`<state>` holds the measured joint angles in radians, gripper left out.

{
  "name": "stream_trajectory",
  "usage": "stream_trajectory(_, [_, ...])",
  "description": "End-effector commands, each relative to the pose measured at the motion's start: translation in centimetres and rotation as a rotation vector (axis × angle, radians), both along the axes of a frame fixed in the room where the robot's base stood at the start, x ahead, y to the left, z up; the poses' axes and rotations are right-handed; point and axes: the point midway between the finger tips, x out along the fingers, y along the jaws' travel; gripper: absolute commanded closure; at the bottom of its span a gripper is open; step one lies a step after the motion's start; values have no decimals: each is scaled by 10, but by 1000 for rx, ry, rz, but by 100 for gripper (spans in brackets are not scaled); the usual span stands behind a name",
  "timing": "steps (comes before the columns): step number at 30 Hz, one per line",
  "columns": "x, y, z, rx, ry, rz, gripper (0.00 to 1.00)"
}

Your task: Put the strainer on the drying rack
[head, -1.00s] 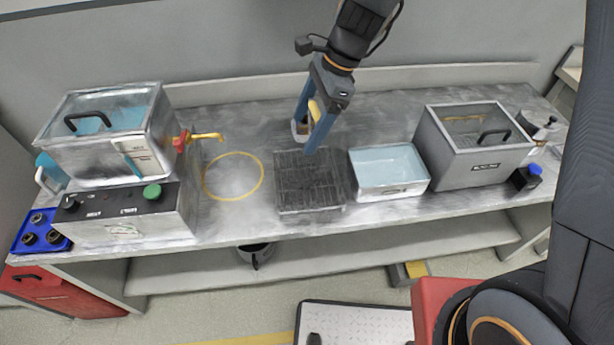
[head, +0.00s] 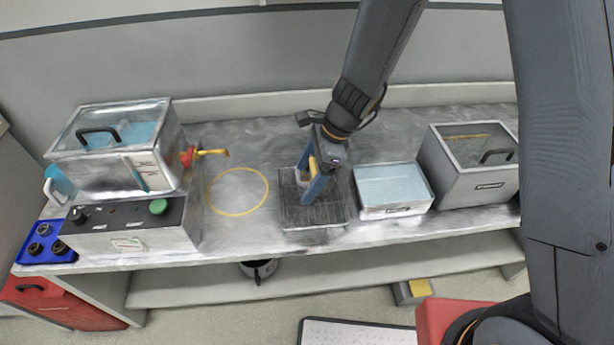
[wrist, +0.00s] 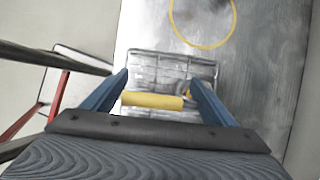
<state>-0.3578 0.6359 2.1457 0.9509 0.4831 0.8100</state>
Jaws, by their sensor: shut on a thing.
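My gripper (head: 310,188) is shut on the strainer, whose yellow handle (wrist: 152,100) lies between the two blue fingers in the wrist view. In the head view the strainer's pale lower part (head: 302,179) shows beside the fingers; much of it is hidden. The drying rack (head: 326,214), a dark wire grid in a shallow tray, is on the bench directly under the gripper. It also shows behind the handle in the wrist view (wrist: 172,66). I cannot tell whether the strainer touches the rack.
A basin of pale blue liquid (head: 393,186) stands close right of the rack, with a grey lidded box (head: 470,190) beyond. Left are a yellow ring (head: 238,213) on the bench, a red-and-yellow tap (head: 190,156) and a clear-lidded tank (head: 120,165). The bench behind the rack is clear.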

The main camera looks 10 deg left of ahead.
Motion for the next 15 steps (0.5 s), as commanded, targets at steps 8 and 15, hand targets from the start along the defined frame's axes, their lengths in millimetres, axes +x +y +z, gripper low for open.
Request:
stream_trajectory(8, [1, 0, -4, 1, -3, 0, 65])
stream_trajectory(15, [0, 0, -7, 0, -1, 0, 14])
